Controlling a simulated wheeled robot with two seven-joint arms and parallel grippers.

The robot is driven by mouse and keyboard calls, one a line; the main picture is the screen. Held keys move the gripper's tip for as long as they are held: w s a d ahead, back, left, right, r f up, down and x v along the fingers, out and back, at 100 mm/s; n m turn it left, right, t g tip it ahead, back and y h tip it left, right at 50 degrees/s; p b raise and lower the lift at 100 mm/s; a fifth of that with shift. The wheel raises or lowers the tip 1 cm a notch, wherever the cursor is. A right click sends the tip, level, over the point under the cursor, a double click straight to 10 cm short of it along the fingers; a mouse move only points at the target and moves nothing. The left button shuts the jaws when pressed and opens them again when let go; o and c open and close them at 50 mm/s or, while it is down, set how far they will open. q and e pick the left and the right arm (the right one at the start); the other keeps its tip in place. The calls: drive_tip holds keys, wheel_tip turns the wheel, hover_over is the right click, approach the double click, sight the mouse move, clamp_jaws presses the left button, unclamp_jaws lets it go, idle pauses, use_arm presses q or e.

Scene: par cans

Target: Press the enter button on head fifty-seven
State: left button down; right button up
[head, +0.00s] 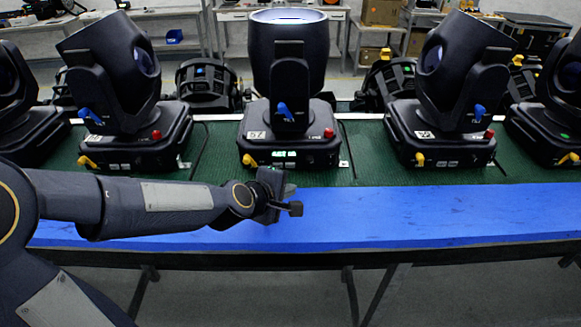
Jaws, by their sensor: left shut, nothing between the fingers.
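The middle moving head (290,62) stands on the green mat with its lamp pointing up. Its base has a small white label (257,134) that seems to read 57 upside down. A green display (284,153) is lit on the base's front, with small controls around it too tiny to tell apart, so I cannot pick out the enter button. My left gripper (290,200) is shut and empty. It is over the blue front strip, in front of and below the display, apart from the base. My right gripper is out of view.
Other moving heads stand at left (118,80) and right (458,75), with more at both edges. The blue strip (420,215) is bare to the right of my gripper. The green mat (365,165) shows between the bases. Shelves and boxes stand behind.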

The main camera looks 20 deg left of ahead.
sight(296, 169)
use_arm(q)
drive_tip(key=shift+w+a, duration=0.25)
drive_tip(key=shift+w, duration=0.55)
drive_tip(key=shift+w+a, duration=0.25)
drive_tip(key=shift+w, duration=0.55)
drive_tip(key=shift+w+a, duration=0.25)
drive_tip(key=shift+w, duration=0.55)
drive_tip(key=shift+w, duration=0.1)
drive_tip(key=shift+w, duration=0.3)
drive_tip(key=shift+w+a, duration=0.2)
drive_tip(key=shift+w, duration=0.15)
idle(0.7)
drive_tip(key=shift+s, duration=0.1)
drive_tip(key=shift+s+d, duration=0.25)
drive_tip(key=shift+s, duration=0.4)
drive_tip(key=shift+s+d, duration=0.25)
drive_tip(key=shift+s, duration=0.55)
drive_tip(key=shift+s+d, duration=0.2)
drive_tip(key=shift+s, duration=0.65)
drive_tip(key=shift+s+d, duration=0.25)
drive_tip(key=shift+s, duration=0.55)
drive_tip(key=shift+r, duration=0.1)
